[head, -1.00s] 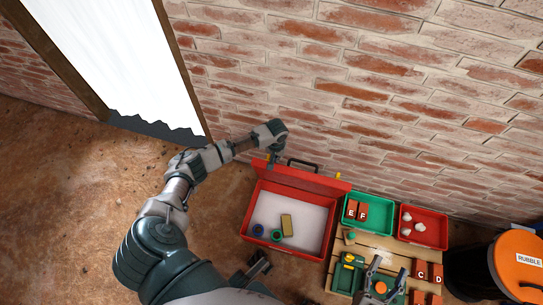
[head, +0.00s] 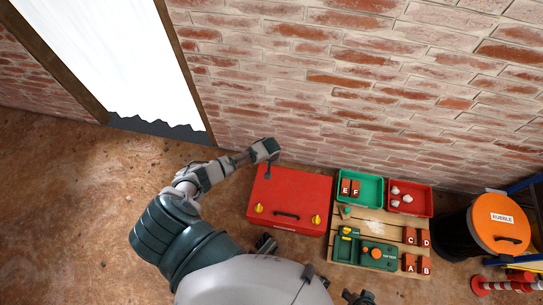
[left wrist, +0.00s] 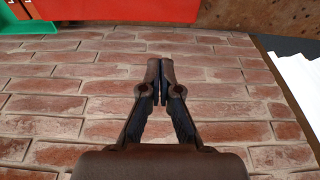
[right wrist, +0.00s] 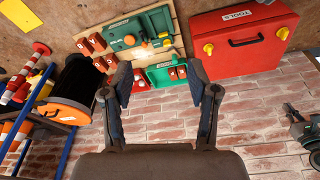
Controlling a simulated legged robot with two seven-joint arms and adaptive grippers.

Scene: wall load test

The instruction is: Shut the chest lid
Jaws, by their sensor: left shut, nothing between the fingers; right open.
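The red chest (head: 290,190) sits on the ground by the brick wall in the head view. Its lid is down flat over the box, with a dark handle and yellow latches at the front edge. It also shows in the right wrist view (right wrist: 238,32) and partly in the left wrist view (left wrist: 115,8). My left gripper (head: 268,172) is shut and empty at the chest's back left corner; the left wrist view shows its fingers together (left wrist: 160,75). My right gripper (right wrist: 162,88) is open and empty, near the bottom edge of the head view.
An orange-lidded rubble bin (head: 498,225) stands at the far right. The floor at the left is clear.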

